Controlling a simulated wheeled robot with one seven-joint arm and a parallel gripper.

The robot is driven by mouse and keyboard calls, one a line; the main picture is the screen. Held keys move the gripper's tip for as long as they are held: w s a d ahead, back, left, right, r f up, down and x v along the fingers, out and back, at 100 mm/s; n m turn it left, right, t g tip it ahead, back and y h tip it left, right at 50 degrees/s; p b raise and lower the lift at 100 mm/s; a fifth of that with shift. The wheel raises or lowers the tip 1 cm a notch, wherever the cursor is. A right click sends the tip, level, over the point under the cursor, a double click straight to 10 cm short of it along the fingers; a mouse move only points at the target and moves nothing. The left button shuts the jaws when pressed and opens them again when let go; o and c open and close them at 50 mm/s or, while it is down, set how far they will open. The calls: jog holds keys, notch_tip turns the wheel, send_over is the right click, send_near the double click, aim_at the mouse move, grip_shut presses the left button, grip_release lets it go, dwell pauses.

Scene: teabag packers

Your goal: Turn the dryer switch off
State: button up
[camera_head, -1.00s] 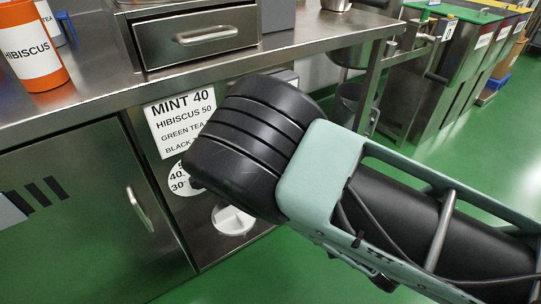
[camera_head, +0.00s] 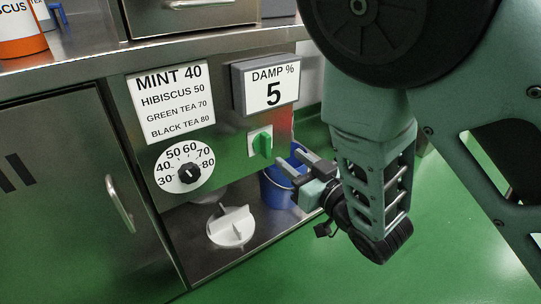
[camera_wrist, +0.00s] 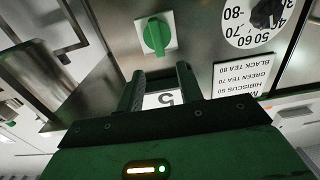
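The dryer switch is a green rotary knob (camera_head: 262,143) on a white plate, on the steel front panel below the damp display. Its grip bar stands roughly upright in the head view. In the wrist view the knob (camera_wrist: 156,36) is beyond the fingertips, with its bar roughly vertical. My gripper (camera_head: 298,163) is to the right of the knob and a little lower, with its fingers towards the panel. In the wrist view the two fingers (camera_wrist: 160,78) are apart with nothing between them, and they do not touch the knob.
A grey display box (camera_head: 265,85) reading "DAMP % 5" juts out above the switch. A temperature dial (camera_head: 184,168) is to its left, below a tea list sign (camera_head: 172,103). A blue bucket (camera_head: 279,190) stands behind my gripper.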

aim_at(269, 141)
jog(key=shift+w+f+b, duration=0.1)
jog(key=shift+f+b, duration=0.2)
jog(key=shift+b, duration=0.25)
jog(key=x, duration=0.5)
jog(key=b+x, duration=0.1)
jog(key=x, duration=0.2)
jog(key=shift+w+a+r, duration=0.25)
jog(key=shift+r, duration=0.05)
grip_shut()
